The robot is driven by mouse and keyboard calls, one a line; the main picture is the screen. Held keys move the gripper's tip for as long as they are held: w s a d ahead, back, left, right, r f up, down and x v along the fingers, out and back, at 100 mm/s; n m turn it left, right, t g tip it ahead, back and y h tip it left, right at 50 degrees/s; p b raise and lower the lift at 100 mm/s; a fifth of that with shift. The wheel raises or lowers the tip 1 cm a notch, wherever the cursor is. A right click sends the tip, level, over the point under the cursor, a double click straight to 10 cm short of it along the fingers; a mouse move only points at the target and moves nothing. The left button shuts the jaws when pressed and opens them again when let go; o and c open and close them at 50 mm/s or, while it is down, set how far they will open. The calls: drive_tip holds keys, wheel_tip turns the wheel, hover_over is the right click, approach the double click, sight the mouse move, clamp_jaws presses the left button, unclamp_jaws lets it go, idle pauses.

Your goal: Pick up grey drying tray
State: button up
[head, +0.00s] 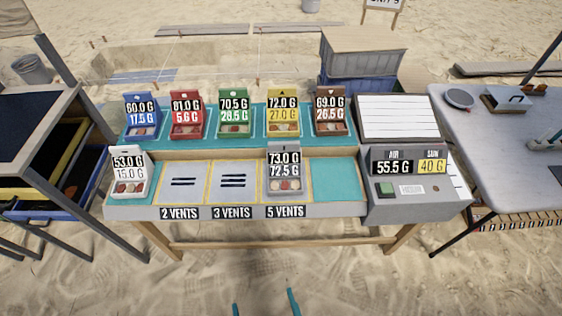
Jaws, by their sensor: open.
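The grey drying tray (285,196) stands in the front row of the sorting table, in the bay above the "5 VENTS" label. Its upright back carries the readings 73.0 G and 72.5, and small reddish and pale pieces lie in it. My gripper (265,305) shows only as two teal fingertips at the bottom edge of the head view. The fingertips are wide apart with only sand between them. They are in front of the table and well apart from the tray. The rest of my gripper is out of view.
Blue, red, green, yellow and brown trays stand in the back row (233,118). A white tray (128,180) stands front left. The "2 VENTS" (184,184) and "3 VENTS" (232,182) bays and the teal front-right bay (335,182) are empty. A grey console (415,200) adjoins right.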

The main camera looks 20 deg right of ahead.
drive_tip(key=w+d+f+h, duration=0.1)
drive_tip(key=w+d+f, duration=0.25)
drive_tip(key=w, duration=0.45)
drive_tip(key=m+g+h, duration=0.2)
drive_tip(key=m, duration=0.1)
approach(284, 171)
drive_tip(key=shift+w+d+f, duration=0.25)
drive_tip(key=shift+w+f, duration=0.15)
drive_tip(key=shift+w, duration=0.15)
drive_tip(key=x, duration=1)
drive_tip(key=shift+w+f, duration=0.15)
drive_tip(key=shift+w, duration=0.2)
drive_tip(key=c, duration=0.9)
